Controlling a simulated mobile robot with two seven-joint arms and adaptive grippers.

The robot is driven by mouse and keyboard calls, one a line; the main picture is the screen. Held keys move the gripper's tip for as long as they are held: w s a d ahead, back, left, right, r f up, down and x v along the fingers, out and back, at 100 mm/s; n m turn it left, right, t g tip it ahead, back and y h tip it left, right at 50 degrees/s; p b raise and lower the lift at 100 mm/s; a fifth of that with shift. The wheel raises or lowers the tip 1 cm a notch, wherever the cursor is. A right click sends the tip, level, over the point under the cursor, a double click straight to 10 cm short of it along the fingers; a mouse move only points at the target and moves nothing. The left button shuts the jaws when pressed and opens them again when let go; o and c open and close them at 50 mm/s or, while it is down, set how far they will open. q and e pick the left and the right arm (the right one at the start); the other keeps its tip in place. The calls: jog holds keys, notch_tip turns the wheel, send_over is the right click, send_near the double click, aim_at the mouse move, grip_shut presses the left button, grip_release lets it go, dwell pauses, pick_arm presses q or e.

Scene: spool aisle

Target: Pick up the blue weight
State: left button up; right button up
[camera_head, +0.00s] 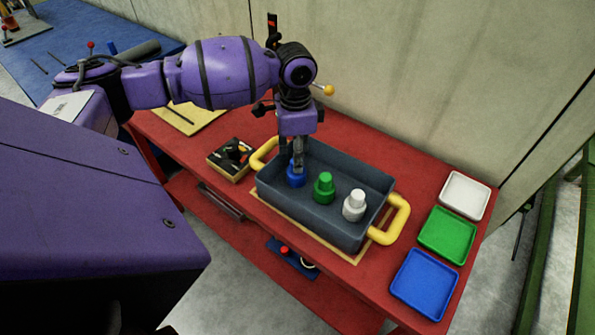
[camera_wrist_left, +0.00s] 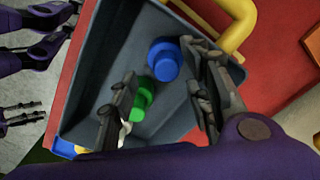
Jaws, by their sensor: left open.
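The blue weight (camera_head: 297,178) stands upright at the left end of the grey tray (camera_head: 335,224), which has yellow handles. My left gripper (camera_head: 298,158) points down over the tray, right at the blue weight, and partly hides it. In the left wrist view my left gripper (camera_wrist_left: 160,84) is open, and the blue weight (camera_wrist_left: 164,60) shows between its fingers, closer to the right-hand finger. Whether a finger touches it I cannot tell.
A green weight (camera_head: 324,187) and a white weight (camera_head: 354,205) stand in the same tray, right of the blue one. White (camera_head: 465,194), green (camera_head: 447,234) and blue (camera_head: 424,283) trays lie along the right of the red table. A small toolbox (camera_head: 231,159) sits left of the tray.

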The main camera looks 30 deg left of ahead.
pick_arm(q)
notch_tip(320, 180, down, 3)
jog(key=shift+w+r, duration=0.15)
jog(key=shift+w+f, duration=0.15)
jog(key=shift+f, duration=0.15)
notch_tip(320, 180, down, 5)
jog(key=shift+r, duration=0.15)
jog(key=shift+f, duration=0.3)
jog(key=shift+c, duration=0.7)
jog(key=c, duration=0.9)
pick_arm(e)
jog(key=shift+w+d, duration=0.15)
jog(key=shift+w, duration=0.15)
